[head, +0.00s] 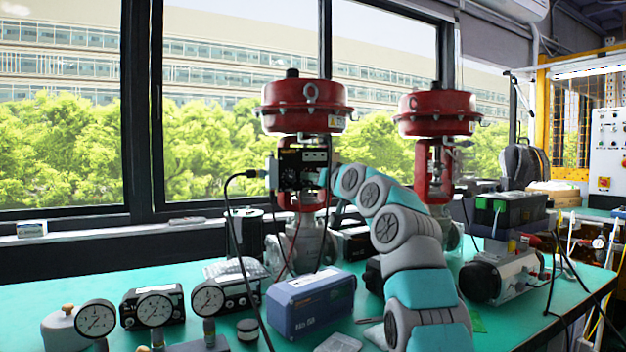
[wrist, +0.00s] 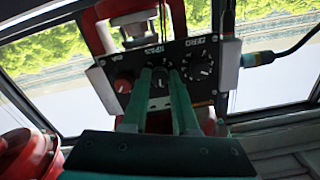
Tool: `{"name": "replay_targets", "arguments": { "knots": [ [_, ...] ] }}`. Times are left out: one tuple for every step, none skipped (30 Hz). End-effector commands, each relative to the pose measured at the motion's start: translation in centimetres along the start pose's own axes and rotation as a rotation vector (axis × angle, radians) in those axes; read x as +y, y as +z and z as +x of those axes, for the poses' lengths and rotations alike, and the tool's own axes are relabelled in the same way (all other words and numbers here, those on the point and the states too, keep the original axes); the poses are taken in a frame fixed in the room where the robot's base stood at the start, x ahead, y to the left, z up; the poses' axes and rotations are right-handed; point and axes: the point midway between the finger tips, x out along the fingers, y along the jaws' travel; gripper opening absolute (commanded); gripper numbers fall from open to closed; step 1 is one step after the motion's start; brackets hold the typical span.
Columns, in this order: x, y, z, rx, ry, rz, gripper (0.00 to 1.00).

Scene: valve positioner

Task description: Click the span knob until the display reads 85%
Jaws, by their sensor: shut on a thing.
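The positioner is a black box on the red yoke of the left valve in the head view (head: 303,168). In the wrist view its black panel (wrist: 128,60) fills the upper middle and carries a row of knobs. The middle knob (wrist: 159,78) sits under a label that looks like SPAN, though it is blurred. My gripper (wrist: 160,73) has its two teal fingers shut on this middle knob, one on each side. In the head view my gripper (head: 327,177) reaches the positioner's right side. No display reading is legible in either view.
A red knob (wrist: 124,83) is left of the held knob and a ZERO knob (wrist: 199,68) is right. A cable (wrist: 275,50) leaves the panel's right side. Below, gauges (head: 96,318) and a blue box (head: 311,300) stand on the green bench. A second red valve (head: 437,115) stands right.

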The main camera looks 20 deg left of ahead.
Motion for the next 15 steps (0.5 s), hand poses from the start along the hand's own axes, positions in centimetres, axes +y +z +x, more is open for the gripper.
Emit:
{"name": "replay_targets", "arguments": {
  "knots": [
    [0.05,-0.05,-0.02,0.001,0.001,0.003,0.00],
    [0.06,-0.05,-0.03,0.001,0.001,0.005,0.00],
    [0.09,-0.05,-0.03,0.001,0.001,0.007,0.00],
    [0.11,-0.06,-0.04,0.001,0.001,0.009,0.00],
    [0.12,-0.06,-0.04,0.001,0.001,0.011,0.00],
    [0.14,-0.06,-0.04,0.001,0.002,0.013,0.00],
    [0.15,-0.05,-0.04,0.000,0.002,0.015,0.00],
    [0.15,-0.05,-0.04,0.000,0.002,0.017,0.00],
    [0.13,-0.06,-0.04,0.000,0.002,0.020,0.00],
    [0.09,-0.07,-0.04,-0.002,0.001,0.022,0.00],
    [0.03,-0.14,-0.08,-0.001,0.001,0.022,0.00],
    [-0.04,-0.23,-0.13,-0.001,0.000,0.024,0.00],
    [-0.06,-0.23,-0.13,-0.001,-0.001,0.026,0.00],
    [-0.05,-0.18,-0.10,-0.001,-0.001,0.028,0.00],
    [0.00,-0.13,-0.08,-0.001,0.000,0.030,0.00]
  ]
}}
